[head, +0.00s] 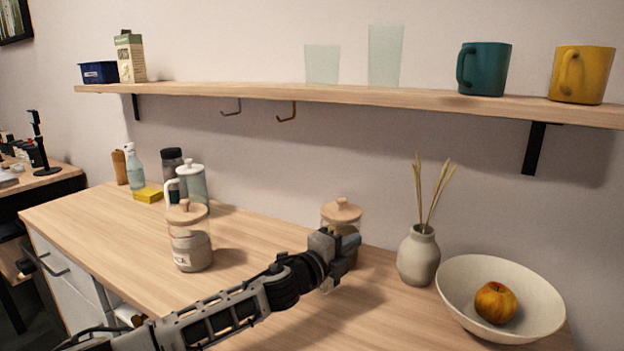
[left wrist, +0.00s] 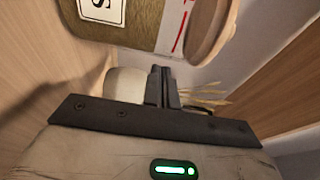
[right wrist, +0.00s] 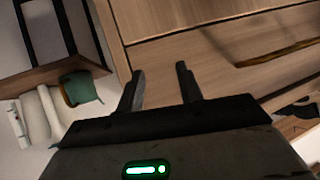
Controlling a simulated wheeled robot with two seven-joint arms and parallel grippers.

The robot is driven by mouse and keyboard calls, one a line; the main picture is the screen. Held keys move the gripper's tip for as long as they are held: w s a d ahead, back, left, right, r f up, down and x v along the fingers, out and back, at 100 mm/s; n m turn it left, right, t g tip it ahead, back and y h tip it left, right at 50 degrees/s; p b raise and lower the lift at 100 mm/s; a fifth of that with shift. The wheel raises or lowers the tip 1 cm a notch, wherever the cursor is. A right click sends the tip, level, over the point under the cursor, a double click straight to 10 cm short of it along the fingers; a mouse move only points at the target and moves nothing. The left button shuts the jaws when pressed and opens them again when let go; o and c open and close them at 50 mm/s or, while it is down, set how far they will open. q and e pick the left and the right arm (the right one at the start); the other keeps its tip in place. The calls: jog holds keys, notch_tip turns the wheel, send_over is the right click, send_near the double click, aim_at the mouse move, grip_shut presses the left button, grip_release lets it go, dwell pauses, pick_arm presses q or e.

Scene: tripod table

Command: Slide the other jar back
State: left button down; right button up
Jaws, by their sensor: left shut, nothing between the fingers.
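One glass jar (head: 190,245) with a wooden knobbed lid and a small label stands on the left part of the counter. The other lidded jar (head: 342,212) stands farther right, near the wall, partly hidden by my left gripper (head: 335,250). That gripper is shut and empty, close in front of this jar. In the left wrist view the shut fingers (left wrist: 162,85) are below a labelled jar (left wrist: 145,22) lying across the top of the picture; whether they touch cannot be told. My right gripper (right wrist: 162,85) is open and empty, away from the jars, outside the head view.
A beige vase (head: 418,258) with dry stalks and a white bowl (head: 465,285) with a fruit stand right of the far jar. A pale lidded pitcher (head: 192,182), bottles and a yellow sponge (head: 149,195) stand back left. A shelf (head: 350,94) overhangs. Counter between the jars is clear.

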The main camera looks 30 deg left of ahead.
pick_arm(q)
notch_tip(320, 180, up, 11)
jog(key=p, duration=0.3)
jog(key=w+a, duration=0.5)
jog(key=a, duration=0.4)
jog(key=w+a+b, duration=0.1)
jog(key=w+a, duration=0.5)
jog(key=a, duration=0.3)
jog(key=shift+r, duration=0.3)
jog(key=shift+s, duration=0.1)
